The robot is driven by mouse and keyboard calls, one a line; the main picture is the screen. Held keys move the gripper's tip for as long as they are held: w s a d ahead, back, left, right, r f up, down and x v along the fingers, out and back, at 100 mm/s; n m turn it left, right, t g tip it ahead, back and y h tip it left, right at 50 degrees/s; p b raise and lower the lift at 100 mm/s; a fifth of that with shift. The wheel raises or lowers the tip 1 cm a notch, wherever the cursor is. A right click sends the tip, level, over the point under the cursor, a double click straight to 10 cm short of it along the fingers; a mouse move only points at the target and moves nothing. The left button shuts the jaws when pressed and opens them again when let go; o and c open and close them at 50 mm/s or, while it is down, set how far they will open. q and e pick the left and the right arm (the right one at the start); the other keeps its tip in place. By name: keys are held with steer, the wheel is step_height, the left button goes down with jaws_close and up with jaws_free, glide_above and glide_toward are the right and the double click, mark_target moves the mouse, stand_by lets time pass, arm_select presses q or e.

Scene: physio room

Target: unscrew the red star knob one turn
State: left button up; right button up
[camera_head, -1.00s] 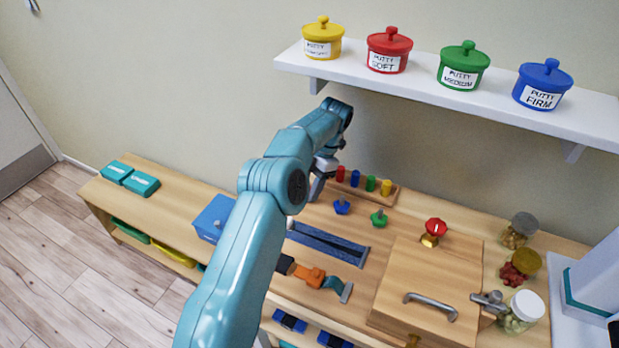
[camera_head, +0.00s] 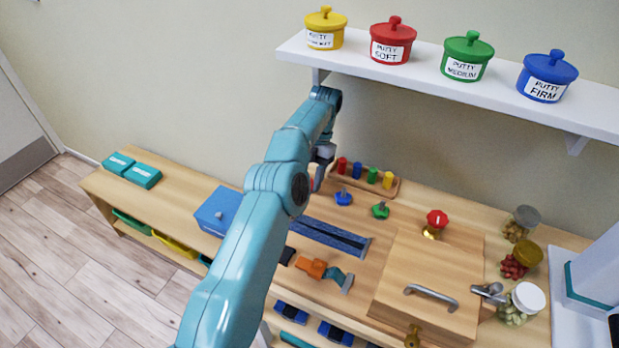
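A small red piece (camera_head: 311,185) shows beside my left gripper (camera_head: 319,182), in line with a blue star knob (camera_head: 343,197) and a green star knob (camera_head: 380,210) on the bench. It is mostly hidden, so I cannot tell its full shape. A separate red knob (camera_head: 437,218) on a brass stem stands at the back of a wooden box, clear of the gripper. My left arm reaches in from the lower left, with its wrist bent down over the bench. The fingertips are largely hidden, and neither their opening nor contact with the red piece can be made out. I see no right gripper.
A rack of coloured pegs (camera_head: 390,187) stands just behind the knobs. The wooden box (camera_head: 420,270) with a metal handle is to the right, beside several jars (camera_head: 515,265). A blue box (camera_head: 212,212) stands left of the arm. A white shelf (camera_head: 440,87) with putty pots hangs above.

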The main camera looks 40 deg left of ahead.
arm_select(q)
steer(key=shift+d+f, duration=0.1)
steer(key=shift+f, duration=0.15)
steer(key=o, duration=1.1)
steer(key=shift+c, duration=0.2)
steer(key=shift+r, duration=0.15)
